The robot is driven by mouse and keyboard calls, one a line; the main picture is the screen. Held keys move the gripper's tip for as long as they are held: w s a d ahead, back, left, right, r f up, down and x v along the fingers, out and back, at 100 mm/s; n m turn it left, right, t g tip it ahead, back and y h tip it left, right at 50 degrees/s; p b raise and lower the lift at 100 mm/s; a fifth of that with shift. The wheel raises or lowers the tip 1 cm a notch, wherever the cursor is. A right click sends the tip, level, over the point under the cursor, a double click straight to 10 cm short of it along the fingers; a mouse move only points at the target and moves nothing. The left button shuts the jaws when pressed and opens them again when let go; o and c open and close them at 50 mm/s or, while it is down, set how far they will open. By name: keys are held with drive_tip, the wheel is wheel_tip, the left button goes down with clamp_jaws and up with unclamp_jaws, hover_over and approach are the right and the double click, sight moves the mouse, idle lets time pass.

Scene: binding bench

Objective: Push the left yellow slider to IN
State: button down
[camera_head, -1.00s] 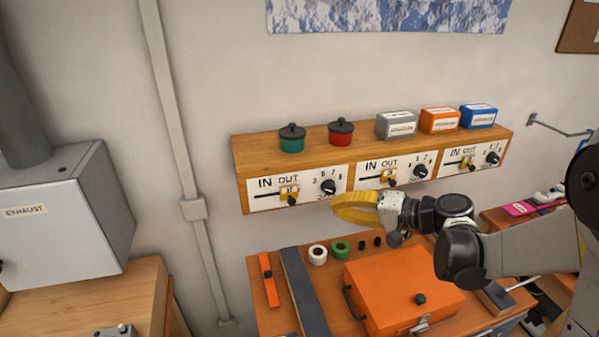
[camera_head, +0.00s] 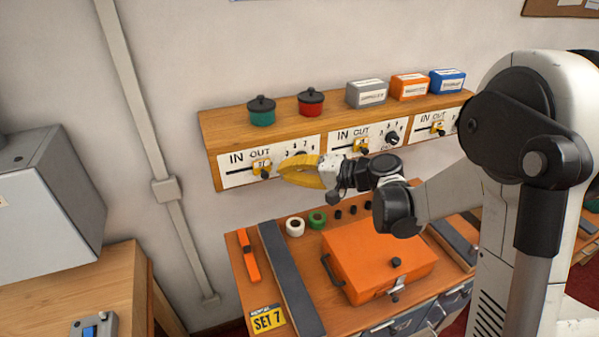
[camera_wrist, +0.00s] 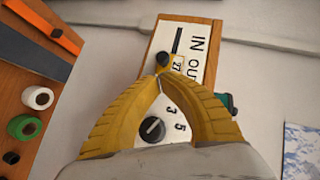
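The left yellow slider (camera_head: 261,166) sits at the OUT end of its dark slot on the left white panel (camera_head: 237,177), with the slot running left toward IN. It has a black knob on its front. The slider also shows in the wrist view (camera_wrist: 178,63), just beyond my fingertips. My gripper (camera_head: 282,170) has yellow fingers and is just right of the slider in the head view. In the wrist view its fingertips (camera_wrist: 160,77) meet with nothing visible between them. Whether they touch the slider I cannot tell. The panel's dial (camera_wrist: 152,129) shows between the fingers.
Two similar panels with yellow sliders (camera_head: 360,146) (camera_head: 438,128) continue right along the wooden shelf (camera_head: 215,135). Pots and small boxes stand on top. Below, an orange case (camera_head: 375,250) and tape rolls (camera_head: 295,227) lie on the bench. The wall left of the shelf carries a conduit (camera_head: 140,110).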

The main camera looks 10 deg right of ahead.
sight(240, 176)
drive_tip(key=shift+x, duration=1.45)
drive_tip(key=a, duration=0.2)
drive_tip(key=s+a+b, duration=0.1)
drive_tip(key=a, duration=0.3)
drive_tip(key=shift+s+a+b, duration=0.15)
drive_tip(key=shift+s+b, duration=0.2)
drive_tip(key=shift+s, duration=0.05)
drive_tip(key=shift+r, duration=0.1)
